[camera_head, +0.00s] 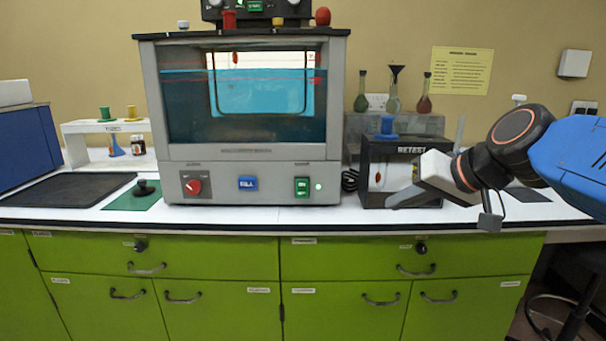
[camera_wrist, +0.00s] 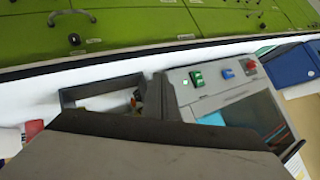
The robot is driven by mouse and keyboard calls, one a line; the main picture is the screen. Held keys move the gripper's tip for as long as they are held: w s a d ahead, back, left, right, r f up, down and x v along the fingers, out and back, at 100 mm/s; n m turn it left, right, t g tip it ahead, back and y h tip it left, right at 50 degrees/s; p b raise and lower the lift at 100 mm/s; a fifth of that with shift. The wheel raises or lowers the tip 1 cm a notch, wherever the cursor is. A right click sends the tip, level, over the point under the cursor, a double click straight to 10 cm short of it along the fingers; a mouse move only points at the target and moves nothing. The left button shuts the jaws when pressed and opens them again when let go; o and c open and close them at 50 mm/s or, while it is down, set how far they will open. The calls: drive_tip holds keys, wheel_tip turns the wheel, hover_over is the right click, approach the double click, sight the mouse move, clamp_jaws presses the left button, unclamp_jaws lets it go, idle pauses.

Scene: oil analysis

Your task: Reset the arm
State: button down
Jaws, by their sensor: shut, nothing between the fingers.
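My arm comes in from the right in the head view, with a blue link and a dark, orange-ringed wrist. My gripper (camera_head: 392,200) points left and slightly down, in front of the black RETEST box (camera_head: 372,160) and above the counter. Its fingers are closed with nothing between them. It covers the right part of the box, and I cannot tell whether it touches it. In the wrist view, my gripper's grey body fills the bottom, and the scene appears turned over.
A grey tank machine (camera_head: 250,180) with blue liquid stands left of the box. Several flasks (camera_head: 393,100) stand behind the box on a grey stand. A black mat (camera_head: 68,189) and a white rack (camera_head: 105,127) are at the left. The counter's front strip (camera_head: 270,216) is clear.

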drive_tip(key=s+d+f+g+h, duration=0.2)
drive_tip(key=s+d+f, duration=0.2)
drive_tip(key=s+f, duration=0.5)
drive_tip(key=s+d+f+g+h, duration=0.1)
drive_tip(key=s+d+f+h, duration=0.2)
drive_tip(key=s+d+f, duration=0.2)
drive_tip(key=s+f, duration=0.3)
drive_tip(key=f, duration=0.4)
drive_tip(key=shift+s+d+f+g+h, duration=0.25)
drive_tip(key=shift+s+f+g+h, duration=0.05)
drive_tip(key=shift+s+f+g, duration=0.1)
drive_tip(key=shift+w, duration=0.1)
